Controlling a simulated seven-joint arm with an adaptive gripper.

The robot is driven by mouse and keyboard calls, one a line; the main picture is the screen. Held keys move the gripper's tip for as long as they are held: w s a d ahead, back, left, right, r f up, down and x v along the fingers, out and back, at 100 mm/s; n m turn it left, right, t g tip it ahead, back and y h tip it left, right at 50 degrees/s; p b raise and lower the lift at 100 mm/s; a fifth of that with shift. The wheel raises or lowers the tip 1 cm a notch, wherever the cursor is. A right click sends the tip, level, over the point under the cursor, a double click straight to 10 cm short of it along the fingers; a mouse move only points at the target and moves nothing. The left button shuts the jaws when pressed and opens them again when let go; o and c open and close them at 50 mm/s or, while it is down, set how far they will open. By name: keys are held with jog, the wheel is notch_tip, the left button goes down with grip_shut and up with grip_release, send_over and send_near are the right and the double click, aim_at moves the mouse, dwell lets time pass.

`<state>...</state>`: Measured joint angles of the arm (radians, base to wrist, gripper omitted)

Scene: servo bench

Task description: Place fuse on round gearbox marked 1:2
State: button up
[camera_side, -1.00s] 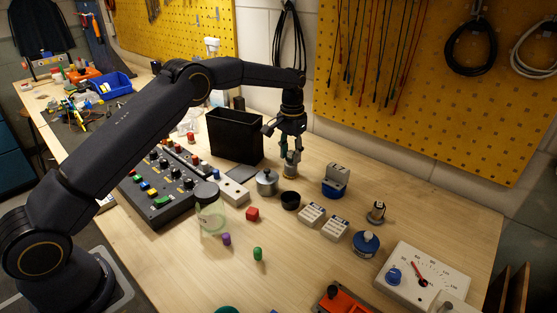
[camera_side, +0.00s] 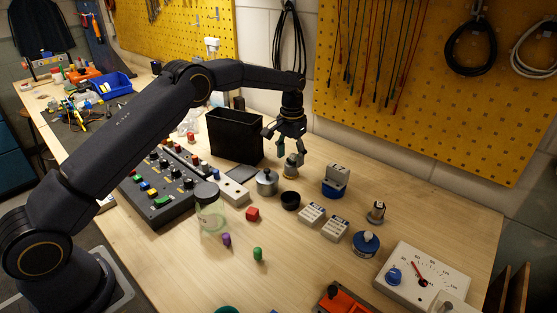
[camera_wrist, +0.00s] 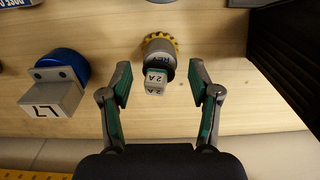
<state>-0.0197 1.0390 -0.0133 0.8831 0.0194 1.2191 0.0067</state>
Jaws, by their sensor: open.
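The fuse, a small grey block marked 2A (camera_wrist: 155,82), is at the dark face of a round part with a yellow toothed ring (camera_wrist: 160,42), apparently resting on it. The lettering on that round part is only partly legible, and I cannot read 1:2 on it. In the side view the fuse (camera_side: 294,160) sits on the round part (camera_side: 290,173) and looks slightly tilted. My gripper (camera_wrist: 159,78) is open, with its fingers on either side of the fuse and clear of it. In the side view my gripper (camera_side: 285,147) is just above it.
A black bin (camera_side: 235,137) stands to the left. A grey block on a blue round base (camera_side: 335,183) is to the right; it also shows in the wrist view (camera_wrist: 70,62).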

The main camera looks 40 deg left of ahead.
aim_at(291, 157)
notch_tip(291, 157, up, 12)
jog(key=s+r+t, duration=0.3)
jog(key=s+r, duration=1.1)
jog(key=s+f+t, duration=0.1)
jog(key=s+f, duration=0.2)
jog(key=s, duration=0.9)
jog(key=s+d+f+t, duration=0.1)
jog(key=s+f, duration=0.3)
jog(key=s, duration=0.8)
jog(key=shift+t, duration=0.3)
